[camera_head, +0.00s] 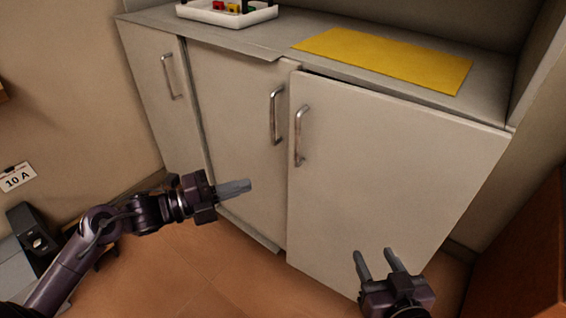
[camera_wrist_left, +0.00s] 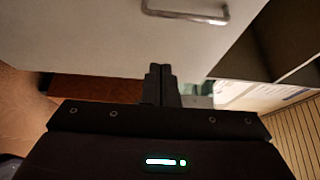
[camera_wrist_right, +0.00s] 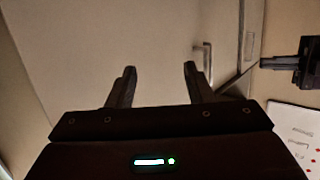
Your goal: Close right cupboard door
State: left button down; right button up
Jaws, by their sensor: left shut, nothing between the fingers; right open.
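The right cupboard door (camera_head: 395,175) is a pale panel with a metal handle (camera_head: 300,135) near its left edge. It stands slightly ajar, its top edge out from the counter with a dark gap behind it. My left gripper (camera_head: 238,187) is shut and empty, in front of the middle door and left of the right door. In the left wrist view its fingers (camera_wrist_left: 160,72) are together below a pale panel with a handle. My right gripper (camera_head: 376,253) is open and empty before the door's lower part. The right wrist view shows its spread fingers (camera_wrist_right: 160,72) facing the door (camera_wrist_right: 110,40).
The middle door (camera_head: 238,120) and left door (camera_head: 155,90) look shut. A yellow mat (camera_head: 385,57) and a white tray (camera_head: 225,16) lie on the counter. A brown piece of furniture (camera_head: 520,260) stands at the right. Floor is free below the doors.

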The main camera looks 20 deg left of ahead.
pick_arm(q)
jog(key=w+a+b+x, duration=0.1)
jog(key=w+b+x, duration=0.1)
jog(key=x, duration=0.9)
jog(key=shift+w+a, duration=0.15)
jog(key=shift+w, duration=0.05)
pick_arm(e)
notch_tip(320, 180, up, 16)
jog(key=d+t+y, duration=0.1)
jog(key=t+y, duration=0.2)
jog(key=t, duration=0.5)
pick_arm(q)
jog(key=shift+r, duration=0.1)
pick_arm(e)
jog(key=shift+d, duration=0.1)
